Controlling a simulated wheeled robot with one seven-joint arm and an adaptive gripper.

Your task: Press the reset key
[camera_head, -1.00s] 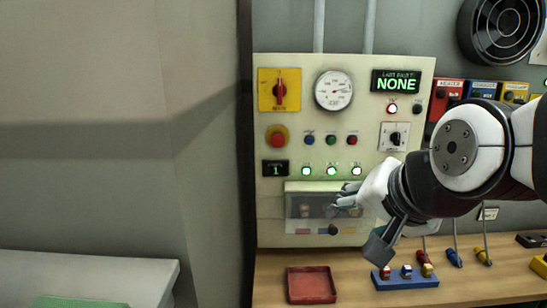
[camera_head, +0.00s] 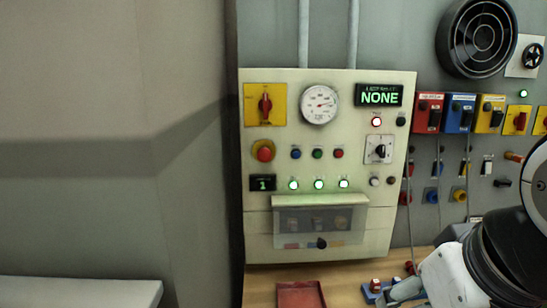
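A cream control panel (camera_head: 258,225) stands on the wooden bench. It carries blue (camera_head: 296,153), green (camera_head: 317,153) and red (camera_head: 338,153) round buttons, a red mushroom button (camera_head: 264,151) on yellow, and a black rotary knob (camera_head: 379,150). A pale button (camera_head: 374,181) and a dark button (camera_head: 391,181) sit at its lower right. I cannot read which one is the reset key. A clear cover (camera_head: 320,225) hangs over several dim items low on the panel.
A red tray (camera_head: 300,295) lies on the bench (camera_head: 340,272). A blue holder (camera_head: 372,297) with small parts is beside my gripper. Red (camera_head: 428,113), blue (camera_head: 460,113) and yellow (camera_head: 489,114) boxes with hanging cables line the wall at right.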

